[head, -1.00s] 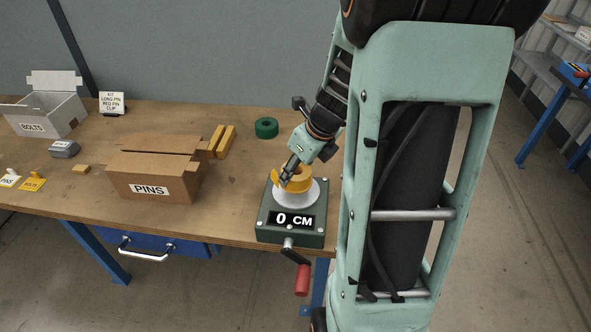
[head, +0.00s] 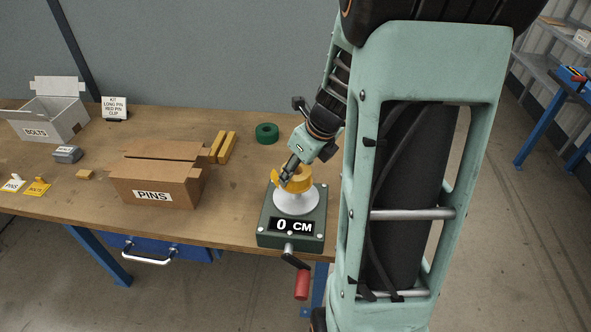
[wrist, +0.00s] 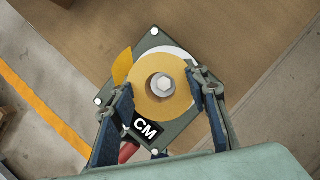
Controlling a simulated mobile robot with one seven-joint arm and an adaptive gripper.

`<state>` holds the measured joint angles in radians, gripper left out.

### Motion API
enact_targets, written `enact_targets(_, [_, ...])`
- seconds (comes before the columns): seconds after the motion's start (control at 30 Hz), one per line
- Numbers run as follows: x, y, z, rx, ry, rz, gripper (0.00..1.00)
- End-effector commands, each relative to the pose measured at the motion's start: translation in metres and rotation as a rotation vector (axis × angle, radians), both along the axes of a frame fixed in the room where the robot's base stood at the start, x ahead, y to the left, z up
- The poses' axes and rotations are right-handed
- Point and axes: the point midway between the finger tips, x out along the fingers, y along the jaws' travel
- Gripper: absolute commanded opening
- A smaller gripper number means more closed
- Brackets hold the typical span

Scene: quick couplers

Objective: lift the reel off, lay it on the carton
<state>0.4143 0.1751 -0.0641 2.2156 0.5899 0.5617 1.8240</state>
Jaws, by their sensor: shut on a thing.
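The yellow reel (head: 300,181) is in my gripper (head: 287,176), above the white flange (head: 296,203) of a dark green winder marked "0 CM" (head: 265,228). A white neck shows between reel and flange. In the wrist view the reel (wrist: 150,103) is a yellow ring around a hex-headed spindle (wrist: 163,85), with a loose yellow tail (wrist: 122,66) at left. The fingers (wrist: 160,86) are shut on its two sides. Whether the reel is clear of the spindle I cannot tell.
A white "BOLTS" box (head: 62,127), a grey block (head: 67,154) and yellow tags (head: 37,187) are further left. The winder's red-handled crank (head: 302,284) hangs past the front edge.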

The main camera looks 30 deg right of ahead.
Motion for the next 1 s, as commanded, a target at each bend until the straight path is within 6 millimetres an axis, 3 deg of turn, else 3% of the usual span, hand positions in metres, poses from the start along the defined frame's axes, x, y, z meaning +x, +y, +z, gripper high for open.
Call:
enact_targets(0.5, [0.000, 0.000, 0.039, 0.000, 0.000, 0.000, 0.13])
enact_targets(1.0, [0.000, 0.000, 0.039, 0.000, 0.000, 0.000, 0.13])
